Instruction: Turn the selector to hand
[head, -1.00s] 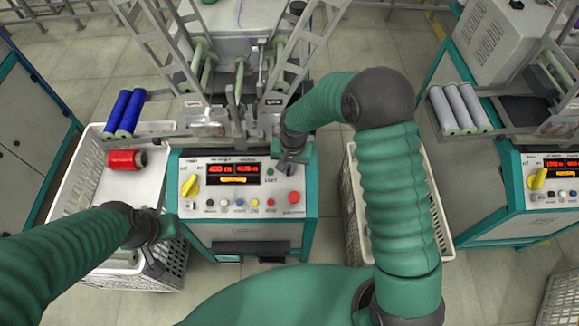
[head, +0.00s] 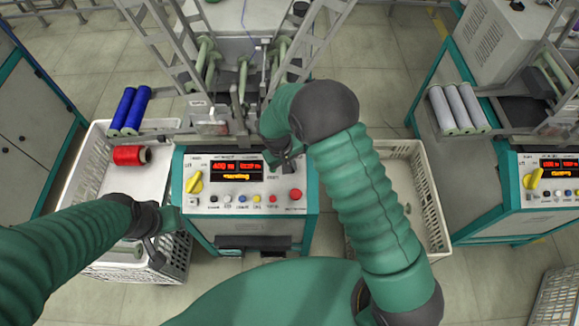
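The control panel (head: 246,209) of the middle machine carries a yellow rotary knob (head: 194,182) at its left, tilted up to the right. The lettering around the knob is too small to read, so I cannot tell whether it is the selector or which position it marks. My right gripper (head: 284,172) is at the panel's upper right and hides that part, so a control there may be covered. Its fingers are too small and dark to judge. My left gripper (head: 153,252) hangs over the front right of the white crate, away from the panel; its opening is unclear.
The panel has a lit red display (head: 236,171), a row of small buttons and a red button (head: 295,194). The white crate (head: 97,131) at left holds a red bobbin (head: 129,155). Blue bobbins (head: 128,111) lie behind it. A pale crate (head: 432,190) stands right of the machine.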

